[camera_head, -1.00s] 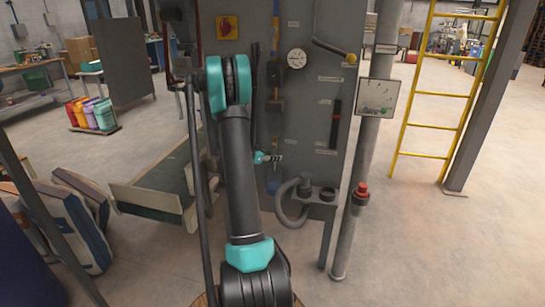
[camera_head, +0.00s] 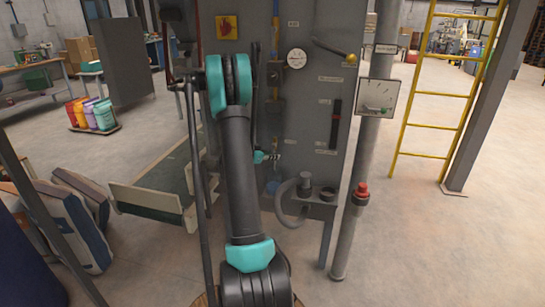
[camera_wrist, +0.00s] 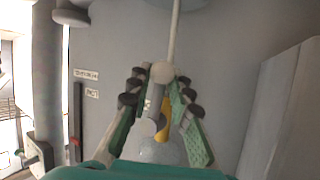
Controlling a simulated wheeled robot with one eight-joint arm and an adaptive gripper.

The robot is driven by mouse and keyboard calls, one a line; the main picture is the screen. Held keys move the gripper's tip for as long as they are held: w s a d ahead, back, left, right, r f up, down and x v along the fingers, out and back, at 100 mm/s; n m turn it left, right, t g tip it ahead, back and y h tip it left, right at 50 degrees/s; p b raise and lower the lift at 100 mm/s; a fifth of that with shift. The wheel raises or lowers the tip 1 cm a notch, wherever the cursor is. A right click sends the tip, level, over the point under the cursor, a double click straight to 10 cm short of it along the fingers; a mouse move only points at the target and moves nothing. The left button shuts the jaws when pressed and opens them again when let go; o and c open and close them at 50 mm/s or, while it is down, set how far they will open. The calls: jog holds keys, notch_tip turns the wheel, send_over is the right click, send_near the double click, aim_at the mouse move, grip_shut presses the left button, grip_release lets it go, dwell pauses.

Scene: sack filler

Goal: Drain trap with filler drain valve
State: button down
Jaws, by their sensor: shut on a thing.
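My gripper (camera_wrist: 160,95) is in front of the grey filler panel (camera_head: 310,110). Its two green and dark fingers are shut on a small pale grey cylindrical part (camera_wrist: 155,104), apparently the drain valve's handle. A yellow piece (camera_wrist: 165,120) shows just behind it. A thin pale pipe (camera_wrist: 174,35) meets a round knob (camera_wrist: 162,72) between the fingertips. A pale translucent rounded thing (camera_wrist: 162,151) shows below the fingers. In the head view my gripper (camera_head: 274,157) is small and partly hidden by my arm. A bluish bowl, probably the trap (camera_head: 272,186), hangs below it.
A round gauge (camera_head: 297,59) and a yellow-knobbed lever (camera_head: 350,58) sit higher on the panel. A post (camera_head: 350,235) with a red button (camera_head: 362,188) stands right. Sacks (camera_head: 75,225) stand left. Open floor lies right.

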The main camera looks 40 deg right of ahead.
jog(key=shift+w+a+r+m+t+y, duration=0.5)
jog(key=shift+r+m+t+y, duration=0.25)
jog(key=shift+m+t+y, duration=0.65)
jog(key=shift+w+a+r+m+t+y, duration=0.45)
jog(key=shift+r+m+t+y, duration=0.35)
jog(key=shift+m+t+y, duration=0.6)
jog(key=shift+w+a+r+m+t+y, duration=0.4)
jog(key=shift+w+r+m+t+y, duration=0.25)
jog(key=shift+m+t+y, duration=0.7)
jog(key=shift+r, duration=0.15)
jog(key=c, duration=1.4)
grip_release()
jog(key=shift+s, duration=0.1)
jog(key=v, duration=1.2)
jog(key=shift+a, duration=0.1)
